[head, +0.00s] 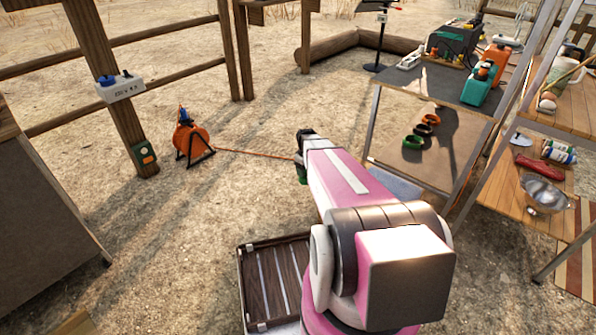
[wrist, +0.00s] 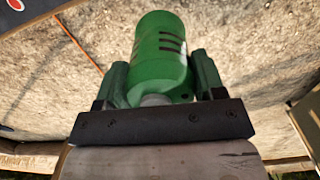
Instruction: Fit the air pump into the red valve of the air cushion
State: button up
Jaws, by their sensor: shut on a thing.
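My gripper (wrist: 161,78) is shut on a green cylinder with dark vent slots, which I take as the air pump (wrist: 160,45). A finger presses on each side of the pump, and its far end points away from the wrist. In the head view my gripper (head: 304,148) is beyond my pink arm, above the sandy ground, with a little green of the pump (head: 302,175) showing. In the wrist view a red spot with a pale rim (wrist: 15,4) sits on a dark surface at the top left corner; I cannot tell whether it is the red valve. No air cushion shows clearly.
An orange cable reel (head: 190,138) stands left of my gripper, its cable running along the ground. A workbench (head: 455,75) with an orange-topped green can is at the right, beside wooden shelves (head: 540,190). A slatted crate (head: 242,260) lies near my base. Sand between is open.

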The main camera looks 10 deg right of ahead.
jog(key=d, duration=1.7)
jog(key=shift+s, duration=0.2)
jog(key=shift+r, duration=0.1)
